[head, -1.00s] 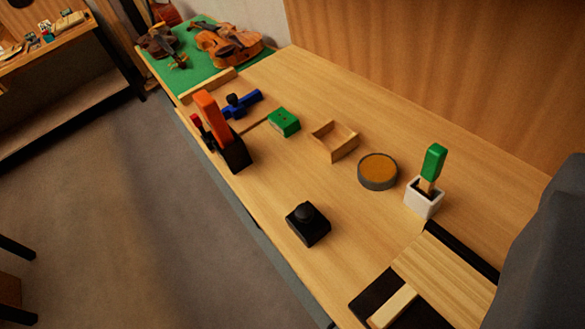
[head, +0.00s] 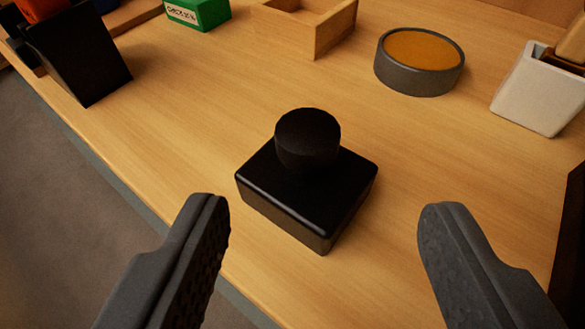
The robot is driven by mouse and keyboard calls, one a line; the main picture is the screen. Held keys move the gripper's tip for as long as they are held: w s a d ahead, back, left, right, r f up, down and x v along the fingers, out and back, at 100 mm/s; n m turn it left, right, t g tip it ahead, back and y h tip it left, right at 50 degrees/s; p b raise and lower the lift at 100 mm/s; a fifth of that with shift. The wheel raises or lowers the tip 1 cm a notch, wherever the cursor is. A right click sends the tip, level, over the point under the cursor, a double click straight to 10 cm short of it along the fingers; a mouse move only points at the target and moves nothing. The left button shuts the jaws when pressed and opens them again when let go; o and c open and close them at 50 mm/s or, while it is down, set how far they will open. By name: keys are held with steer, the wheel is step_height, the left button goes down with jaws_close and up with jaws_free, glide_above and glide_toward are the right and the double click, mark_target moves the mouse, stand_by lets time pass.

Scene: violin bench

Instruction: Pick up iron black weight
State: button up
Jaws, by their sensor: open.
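The iron black weight (head: 307,190) is a square black block with a round knob on top. It stands upright on the wooden bench, in the middle of the head view. My gripper (head: 322,215) is open and empty. Its two dark fingers show at the lower left and lower right, with the weight between and just beyond them in the picture. Neither finger appears to touch the weight. Nothing hides the weight.
Behind the weight are a green box (head: 198,12), an open wooden tray (head: 333,30), a round grey tin with an amber top (head: 420,62) and a white cup (head: 537,92). A black block (head: 85,55) stands at upper left. The bench (head: 190,130) around the weight is clear; its edge runs along the left.

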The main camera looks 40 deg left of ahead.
mark_target(309, 123)
steer(key=x, duration=0.4)
steer(key=shift+w+a+f+b, duration=0.2)
steer(key=shift+w+b, duration=0.1)
steer(key=shift+b, duration=0.05)
steer(key=shift+w+a+f, duration=0.1)
steer(key=shift+w+a, duration=0.2)
steer(key=shift+w, duration=0.15)
steer(key=shift+b+x, duration=0.8)
steer(key=shift+x, duration=1.85)
steer(key=shift+s+a, duration=0.2)
steer(key=shift+s, duration=0.05)
jaws_close()
